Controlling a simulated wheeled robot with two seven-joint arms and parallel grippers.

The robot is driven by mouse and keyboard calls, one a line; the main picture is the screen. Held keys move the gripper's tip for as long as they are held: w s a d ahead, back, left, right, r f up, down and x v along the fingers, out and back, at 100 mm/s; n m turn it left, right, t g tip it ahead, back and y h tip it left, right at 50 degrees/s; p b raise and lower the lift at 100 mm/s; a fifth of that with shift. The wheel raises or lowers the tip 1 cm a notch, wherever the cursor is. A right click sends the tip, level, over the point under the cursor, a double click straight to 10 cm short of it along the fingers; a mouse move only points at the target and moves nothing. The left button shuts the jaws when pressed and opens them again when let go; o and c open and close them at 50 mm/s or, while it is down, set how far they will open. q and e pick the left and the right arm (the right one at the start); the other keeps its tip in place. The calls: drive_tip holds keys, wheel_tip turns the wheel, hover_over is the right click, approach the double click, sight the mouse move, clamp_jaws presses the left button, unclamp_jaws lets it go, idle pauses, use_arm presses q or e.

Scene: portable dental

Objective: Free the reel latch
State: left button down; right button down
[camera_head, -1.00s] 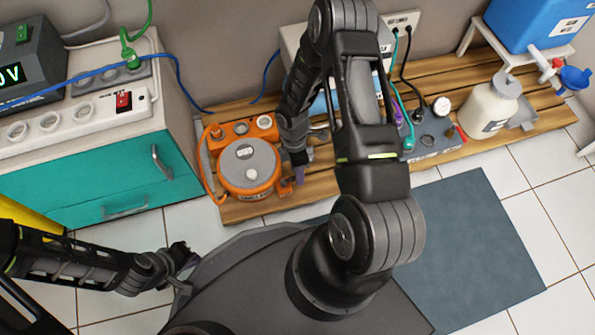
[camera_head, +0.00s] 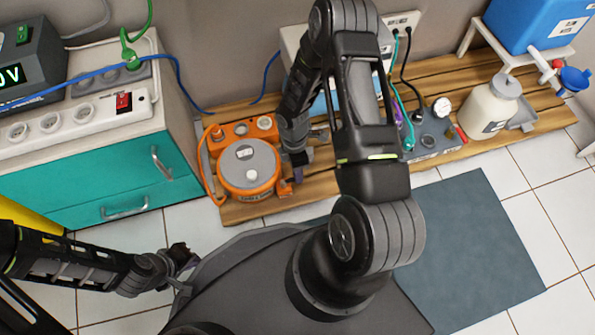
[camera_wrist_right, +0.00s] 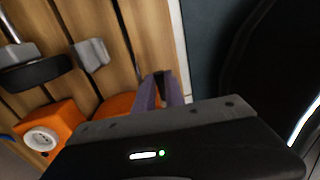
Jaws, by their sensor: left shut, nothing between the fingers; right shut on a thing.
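The orange cable reel (camera_head: 230,185) with a grey round lid lies on the slatted wooden platform. A small orange latch part (camera_head: 285,188) sticks out at its right side. My right gripper (camera_head: 298,176) points down beside that part. In the right wrist view its purple fingers (camera_wrist_right: 160,88) are close together next to the orange reel body (camera_wrist_right: 115,104). They are shut on what seems to be the latch, which is mostly hidden between them. My left gripper (camera_head: 188,257) is shut and empty, low at the left over the floor, away from the reel.
A teal cabinet (camera_head: 85,185) stands left of the reel. The orange socket box (camera_head: 240,130) is behind the reel; its socket shows in the wrist view (camera_wrist_right: 42,138). A grey gauge unit (camera_head: 432,137) and white bottle (camera_head: 488,108) stand right. The grey mat (camera_head: 480,240) is clear.

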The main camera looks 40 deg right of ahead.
drive_tip(key=s+a+m+t+p, duration=0.1)
drive_tip(key=a+m, duration=0.2)
drive_tip(key=m, duration=0.6)
drive_tip(key=s+a+m+t+y+p, duration=0.1)
drive_tip(key=s+a+m+p, duration=0.1)
drive_tip(key=m, duration=0.7)
drive_tip(key=shift+s+a+t, duration=0.25)
drive_tip(key=shift+a+t, duration=0.15)
idle(0.3)
drive_tip(key=c, duration=1.4)
unclamp_jaws()
drive_tip(key=shift+c, duration=0.2)
drive_tip(key=shift+o, duration=0.2)
